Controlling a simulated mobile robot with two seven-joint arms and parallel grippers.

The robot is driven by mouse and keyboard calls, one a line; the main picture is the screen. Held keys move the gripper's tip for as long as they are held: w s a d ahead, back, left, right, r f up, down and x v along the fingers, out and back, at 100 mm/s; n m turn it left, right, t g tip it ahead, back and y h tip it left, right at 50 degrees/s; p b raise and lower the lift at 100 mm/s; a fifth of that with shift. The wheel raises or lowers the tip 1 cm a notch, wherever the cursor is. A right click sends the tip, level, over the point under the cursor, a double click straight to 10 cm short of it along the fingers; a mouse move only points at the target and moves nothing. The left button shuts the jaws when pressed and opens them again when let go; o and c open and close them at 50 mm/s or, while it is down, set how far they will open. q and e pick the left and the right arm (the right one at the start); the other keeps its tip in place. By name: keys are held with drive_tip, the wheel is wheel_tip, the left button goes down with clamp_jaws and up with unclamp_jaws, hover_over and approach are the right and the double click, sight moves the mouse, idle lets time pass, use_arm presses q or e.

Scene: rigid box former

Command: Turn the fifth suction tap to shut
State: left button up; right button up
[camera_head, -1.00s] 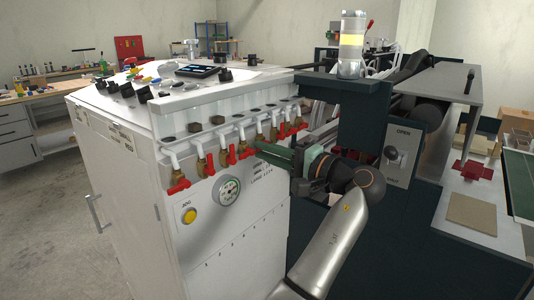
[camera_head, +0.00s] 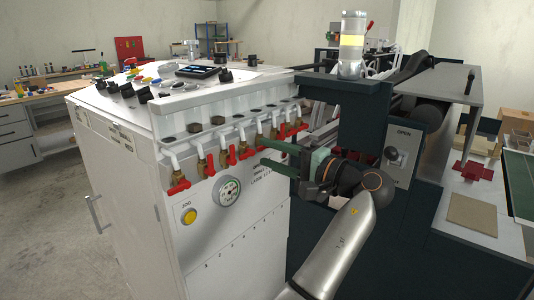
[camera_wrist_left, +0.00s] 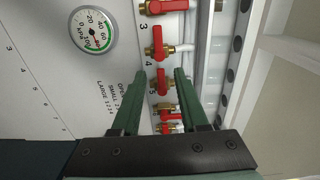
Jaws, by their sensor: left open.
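The taps form a row with red handles on brass bodies along the white cabinet front. In the left wrist view the fifth tap's red handle (camera_wrist_left: 161,82), by the printed 5, lies across its brass body. The fourth tap (camera_wrist_left: 157,42) is also crosswise, while the third (camera_wrist_left: 165,7) lies along its body. My left gripper (camera_head: 264,153) is open, its green fingers pointing at the tap row. In the wrist view its fingertips (camera_wrist_left: 159,75) are on either side of the fifth handle, with nothing gripped. Whether they touch it cannot be told. My right gripper is not seen.
A pressure gauge (camera_head: 228,190) and a yellow button (camera_head: 189,216) are on the cabinet front. More red taps (camera_wrist_left: 166,117) lie close together beyond the fifth. A dark machine housing (camera_head: 362,120) stands right of the cabinet. White hoses run down to the taps.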

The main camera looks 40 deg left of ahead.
use_arm(q)
drive_tip(key=s+d, duration=0.1)
drive_tip(key=d, duration=1)
drive_tip(key=shift+b, duration=0.45)
